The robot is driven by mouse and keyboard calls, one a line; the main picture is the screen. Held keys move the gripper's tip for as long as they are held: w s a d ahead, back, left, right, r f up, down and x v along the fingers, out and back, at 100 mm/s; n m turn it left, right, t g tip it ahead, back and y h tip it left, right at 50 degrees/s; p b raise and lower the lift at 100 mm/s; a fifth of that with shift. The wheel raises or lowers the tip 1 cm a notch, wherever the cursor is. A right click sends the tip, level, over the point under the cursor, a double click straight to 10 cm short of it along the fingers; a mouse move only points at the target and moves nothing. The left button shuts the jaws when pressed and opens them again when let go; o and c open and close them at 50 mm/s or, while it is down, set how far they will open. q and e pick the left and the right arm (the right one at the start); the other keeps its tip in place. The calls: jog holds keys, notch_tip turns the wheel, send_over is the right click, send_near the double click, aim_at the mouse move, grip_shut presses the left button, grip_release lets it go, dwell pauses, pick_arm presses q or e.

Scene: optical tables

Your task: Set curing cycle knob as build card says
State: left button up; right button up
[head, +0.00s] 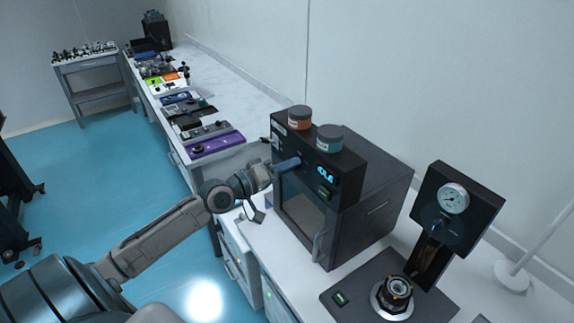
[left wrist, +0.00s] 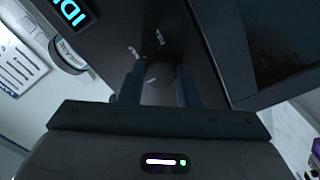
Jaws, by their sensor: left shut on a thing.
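The black curing oven (head: 375,195) stands on the white bench with a lit cyan display (head: 325,171), partly legible as "ID" in the left wrist view (left wrist: 72,10). My left gripper (head: 299,160) reaches the upper front panel from the left. In the left wrist view its two dark fingers (left wrist: 160,85) are shut on the round dark knob (left wrist: 160,72), one on each side. Small pale marks lie on the panel around the knob; I cannot read them or the knob's pointer. My right gripper is out of view.
An orange-brown jar (head: 299,118) and a teal jar (head: 330,138) stand on the oven. A gauge press (head: 452,200) is at the right. A white sheet with printed lines (left wrist: 20,68) shows in the left wrist view; its text is unreadable.

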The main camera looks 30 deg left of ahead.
pick_arm(q)
jog(key=shift+n, duration=0.3)
jog(key=o, duration=1)
jog(key=shift+c, duration=0.2)
jog(key=p+v, duration=0.3)
jog(key=v, duration=0.7)
jog(key=shift+s+a+p, duration=0.15)
jog(key=shift+s+p, duration=0.15)
jog(key=shift+s, duration=0.05)
jog(key=shift+f, duration=0.15)
